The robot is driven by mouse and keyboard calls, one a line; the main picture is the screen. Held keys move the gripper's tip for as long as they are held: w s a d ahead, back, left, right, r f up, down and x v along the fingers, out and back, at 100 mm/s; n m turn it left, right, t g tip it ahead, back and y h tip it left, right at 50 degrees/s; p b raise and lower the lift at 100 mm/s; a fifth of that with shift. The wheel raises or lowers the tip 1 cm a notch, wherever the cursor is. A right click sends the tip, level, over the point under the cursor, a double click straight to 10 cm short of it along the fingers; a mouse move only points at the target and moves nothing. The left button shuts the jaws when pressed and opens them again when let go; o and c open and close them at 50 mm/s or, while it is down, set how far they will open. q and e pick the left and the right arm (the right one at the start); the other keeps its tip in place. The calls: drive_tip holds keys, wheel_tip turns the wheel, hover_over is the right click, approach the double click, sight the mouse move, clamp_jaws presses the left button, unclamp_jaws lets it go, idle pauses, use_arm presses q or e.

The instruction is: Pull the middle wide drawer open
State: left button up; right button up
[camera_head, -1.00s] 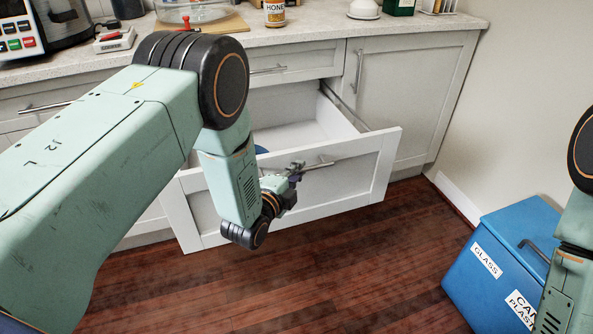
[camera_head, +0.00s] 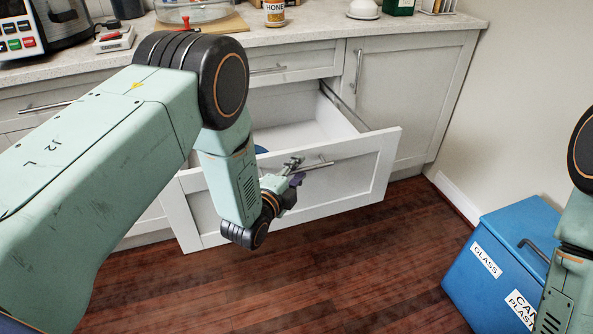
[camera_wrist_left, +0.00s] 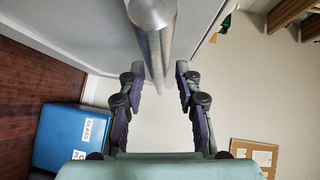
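My left gripper (camera_head: 295,171) is at the handle. In the left wrist view its two purple-padded fingers (camera_wrist_left: 159,72) are spread on either side of the bar, with gaps between pads and bar. My arm hides the drawer's left part. My right gripper is out of view; only part of that arm shows.
A blue recycling bin (camera_head: 500,265) stands on the wooden floor at the right. A closed cabinet door (camera_head: 410,95) is right of the drawer. The counter (camera_head: 330,25) above holds a honey jar (camera_head: 274,12) and other items. The floor before the drawer is clear.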

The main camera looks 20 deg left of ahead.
use_arm(q)
drive_tip(key=shift+s, duration=0.1)
drive_tip(key=v, duration=1.2)
drive_tip(key=shift+f, duration=0.1)
drive_tip(key=s+a+f+n+g+y, duration=0.2)
drive_tip(key=s+f+n+g, duration=0.5)
drive_tip(key=s+f+n, duration=0.4)
drive_tip(key=s+a+f+n+g, duration=0.1)
drive_tip(key=s+n+g, duration=0.3)
drive_tip(key=s, duration=0.6)
drive_tip(key=s+a+f+n+g+y+p, duration=0.1)
drive_tip(key=s+n+g, duration=0.3)
drive_tip(key=s, duration=0.7)
drive_tip(key=shift+s+a+f+g, duration=0.25)
drive_tip(key=shift+f+g, duration=0.25)
drive_tip(key=shift+f, duration=0.3)
